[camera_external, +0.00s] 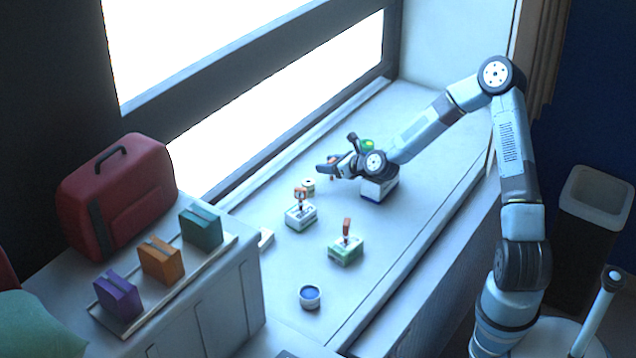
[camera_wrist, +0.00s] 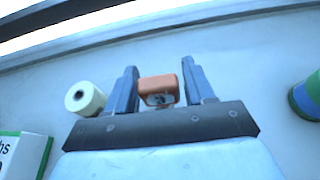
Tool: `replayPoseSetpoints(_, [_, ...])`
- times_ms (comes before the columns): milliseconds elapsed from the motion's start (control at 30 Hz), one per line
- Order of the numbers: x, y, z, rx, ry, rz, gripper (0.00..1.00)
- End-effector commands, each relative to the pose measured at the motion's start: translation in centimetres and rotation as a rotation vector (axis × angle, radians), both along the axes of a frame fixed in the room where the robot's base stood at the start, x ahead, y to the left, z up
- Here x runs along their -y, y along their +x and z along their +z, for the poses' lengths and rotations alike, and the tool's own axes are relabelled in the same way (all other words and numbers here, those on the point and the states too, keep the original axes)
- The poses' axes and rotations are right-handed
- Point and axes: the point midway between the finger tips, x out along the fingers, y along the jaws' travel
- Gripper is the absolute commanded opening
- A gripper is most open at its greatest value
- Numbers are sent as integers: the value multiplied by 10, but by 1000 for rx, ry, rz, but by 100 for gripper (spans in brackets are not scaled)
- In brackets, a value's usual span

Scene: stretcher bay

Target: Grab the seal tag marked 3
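In the wrist view an orange tag (camera_wrist: 158,86) stands between the two blue fingers of my gripper (camera_wrist: 159,66). The fingers are apart, with gaps beside the tag. A dark mark shows on its face, but I cannot read the number. In the external view my gripper (camera_external: 328,170) is low over the sill counter, and the orange tag (camera_external: 333,160) beside it is mostly hidden. Two more orange tags stand upright, one on a white-blue box (camera_external: 301,216) and one on a white-green box (camera_external: 346,250); their numbers are too small to read.
A pale roll (camera_wrist: 85,98) lies left of the fingers, and a green-blue cylinder (camera_wrist: 308,95) is at right. A white box with green edges (camera_wrist: 22,155) is at lower left. A blue-topped cup (camera_external: 309,297) stands at the front. A red case (camera_external: 120,195) is on the cabinet.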

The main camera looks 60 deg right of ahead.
Motion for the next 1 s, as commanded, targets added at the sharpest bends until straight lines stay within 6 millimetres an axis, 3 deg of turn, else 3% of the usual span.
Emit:
replayPoseSetpoints(400, [0, 0, 0, 0, 0, 0, 14])
replayPoseSetpoints(733, [0, 0, 6, 1, -1, 0, 14])
replayPoseSetpoints(933, [1, 0, 35, 3, -3, -1, 14])
replayPoseSetpoints(1000, [-1, -12, 47, 2, -2, -2, 14])
